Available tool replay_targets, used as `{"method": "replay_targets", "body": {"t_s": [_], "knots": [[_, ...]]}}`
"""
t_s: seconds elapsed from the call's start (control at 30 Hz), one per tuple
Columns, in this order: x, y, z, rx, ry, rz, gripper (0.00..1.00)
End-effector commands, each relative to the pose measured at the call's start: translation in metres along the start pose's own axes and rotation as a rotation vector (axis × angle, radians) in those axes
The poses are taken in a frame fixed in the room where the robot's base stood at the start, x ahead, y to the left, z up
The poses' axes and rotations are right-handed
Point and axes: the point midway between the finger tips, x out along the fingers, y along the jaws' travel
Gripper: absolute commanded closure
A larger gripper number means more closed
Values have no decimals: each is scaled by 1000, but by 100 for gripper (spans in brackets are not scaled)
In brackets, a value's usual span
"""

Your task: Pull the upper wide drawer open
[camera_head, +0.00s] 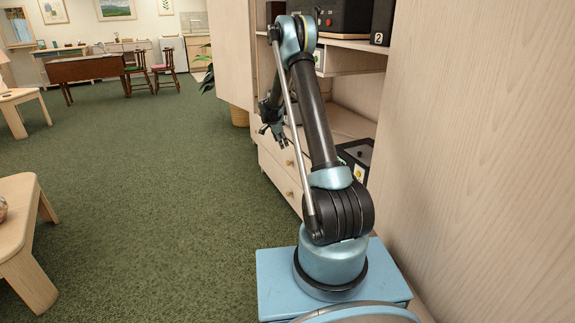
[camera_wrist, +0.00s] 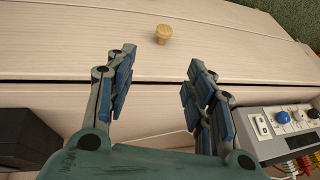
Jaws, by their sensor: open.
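The upper wide drawer (camera_head: 272,163) is a pale wood front in the cabinet on the right in the head view, with a small round knob. In the wrist view its front (camera_wrist: 70,50) spans the upper part, with the wooden knob (camera_wrist: 163,34) near the top middle. A thin dark gap runs along the front's edge; I cannot tell if the drawer is slightly open. My gripper (camera_wrist: 158,68) is open and empty, its fingers spread to either side below the knob in the picture, apart from it. In the head view my gripper (camera_head: 270,129) hangs near the cabinet front.
A lower drawer (camera_head: 275,187) lies beneath. A tall wood panel (camera_head: 475,140) bounds the right. Green carpet (camera_head: 150,180) is open left; a low table (camera_head: 22,235) stands there.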

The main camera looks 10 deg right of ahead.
Motion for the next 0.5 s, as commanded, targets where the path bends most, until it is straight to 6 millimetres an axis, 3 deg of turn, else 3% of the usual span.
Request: {"method": "replay_targets", "body": {"t_s": [0.5], "knots": [[53, -7, 7, 33, 8, -4, 51]]}}
